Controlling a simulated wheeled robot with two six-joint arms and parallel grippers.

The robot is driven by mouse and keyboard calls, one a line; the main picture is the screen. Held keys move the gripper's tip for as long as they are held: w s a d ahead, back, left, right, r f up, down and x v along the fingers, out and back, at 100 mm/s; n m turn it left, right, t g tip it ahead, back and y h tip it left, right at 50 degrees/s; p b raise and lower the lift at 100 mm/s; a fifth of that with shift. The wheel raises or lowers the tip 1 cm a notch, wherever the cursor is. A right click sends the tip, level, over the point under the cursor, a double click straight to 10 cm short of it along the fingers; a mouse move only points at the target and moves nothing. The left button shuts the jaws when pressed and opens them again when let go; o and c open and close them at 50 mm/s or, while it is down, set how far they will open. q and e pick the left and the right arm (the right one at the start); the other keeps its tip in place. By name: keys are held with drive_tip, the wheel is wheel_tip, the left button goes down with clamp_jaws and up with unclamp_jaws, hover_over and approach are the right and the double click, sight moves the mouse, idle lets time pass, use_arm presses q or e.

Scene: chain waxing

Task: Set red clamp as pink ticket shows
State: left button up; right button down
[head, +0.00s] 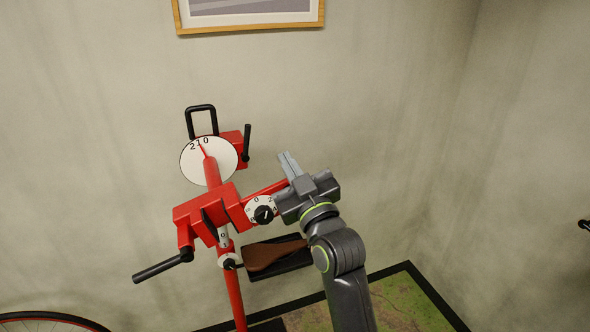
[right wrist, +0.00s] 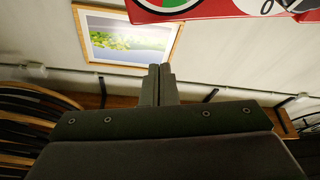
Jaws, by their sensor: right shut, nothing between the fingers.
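The red clamp (head: 208,212) sits on a red stand, with a black lever (head: 157,271) at its lower left. A round white dial (head: 196,167) with a red pointer reads 2, 1, 0 along its top; the pointer lies near the 1. A black knob (head: 264,214) on a small numbered white dial is at the clamp's right. My right gripper (head: 288,163) is shut and empty, up and right of this knob, fingers pointing up. In the right wrist view its closed fingers (right wrist: 158,72) are below a red part (right wrist: 215,8). No pink ticket is in view. My left gripper is not in view.
A black tray (head: 292,264) holding a brown saddle-like piece (head: 268,256) is below the knob. A black handle (head: 247,142) and a black loop (head: 201,112) stand by the large dial. A wheel (head: 50,318) is lower left.

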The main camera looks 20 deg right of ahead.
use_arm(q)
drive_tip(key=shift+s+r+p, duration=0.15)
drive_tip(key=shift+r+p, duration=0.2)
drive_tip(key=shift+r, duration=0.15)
use_arm(e)
drive_tip(key=shift+s+d+f, duration=0.1)
drive_tip(key=shift+d+f, duration=0.1)
drive_tip(key=shift+f, duration=0.45)
drive_tip(key=shift+d+f, duration=0.2)
drive_tip(key=shift+f, duration=0.5)
drive_tip(key=shift+s+d+f, duration=0.1)
drive_tip(key=shift+d+f, duration=0.1)
drive_tip(key=shift+f, duration=0.45)
drive_tip(key=shift+w, duration=0.15)
